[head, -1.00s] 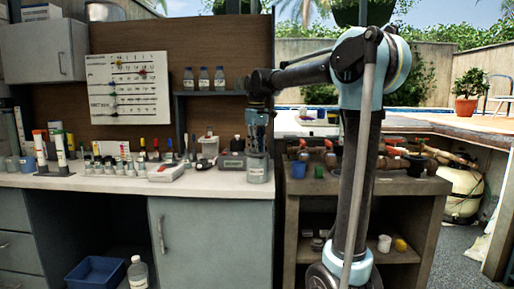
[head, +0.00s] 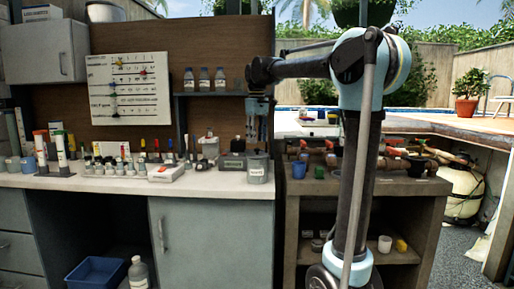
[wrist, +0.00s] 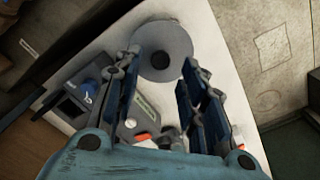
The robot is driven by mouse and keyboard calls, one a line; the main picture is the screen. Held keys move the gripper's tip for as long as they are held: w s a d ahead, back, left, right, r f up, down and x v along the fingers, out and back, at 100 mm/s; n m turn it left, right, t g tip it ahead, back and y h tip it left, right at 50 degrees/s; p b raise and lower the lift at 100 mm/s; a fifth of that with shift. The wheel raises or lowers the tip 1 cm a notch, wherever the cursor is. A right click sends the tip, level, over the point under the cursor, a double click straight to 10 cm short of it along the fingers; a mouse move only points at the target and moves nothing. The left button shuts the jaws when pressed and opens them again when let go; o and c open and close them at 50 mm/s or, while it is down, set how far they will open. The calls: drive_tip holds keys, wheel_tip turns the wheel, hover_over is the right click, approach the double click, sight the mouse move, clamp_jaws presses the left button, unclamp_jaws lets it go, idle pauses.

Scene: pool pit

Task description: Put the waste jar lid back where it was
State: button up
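The waste jar (head: 257,172) is a grey, labelled tub standing at the right end of the white counter. In the wrist view a round grey lid (wrist: 176,38) with a small dark knob at its middle lies flat, and it appears to sit on top of the jar. The jar's body is hidden beneath it there. My gripper (head: 258,141) points down just above the jar, apart from it. In the wrist view its two fingers (wrist: 166,72) are spread with nothing between them, and the lid lies beyond the tips.
A dark grey box (head: 232,162) stands close left of the jar. A white tray (head: 166,173) and several small bottles are further left. A shelf (head: 210,94) with three bottles is at the upper left of my gripper. The counter ends just right of the jar.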

wheel_tip(320, 180, up, 8)
idle(0.4)
drive_tip(key=s+d+f+m, duration=0.2)
drive_tip(key=s+d+f, duration=0.5)
drive_tip(key=d, duration=0.1)
drive_tip(key=s+d+f+m, duration=0.2)
drive_tip(key=s+d+f, duration=0.2)
drive_tip(key=s+f, duration=0.4)
drive_tip(key=s+d+f+m+t, duration=0.1)
drive_tip(key=s+d+f, duration=0.4)
drive_tip(key=f, duration=1)
drive_tip(key=s+d+f+m+t, duration=0.1)
drive_tip(key=s+d+f+m, duration=0.2)
drive_tip(key=s+f, duration=0.8)
drive_tip(key=shift+s+d+f, duration=0.25)
drive_tip(key=shift+s+d, duration=0.15)
drive_tip(key=shift+d, duration=0.3)
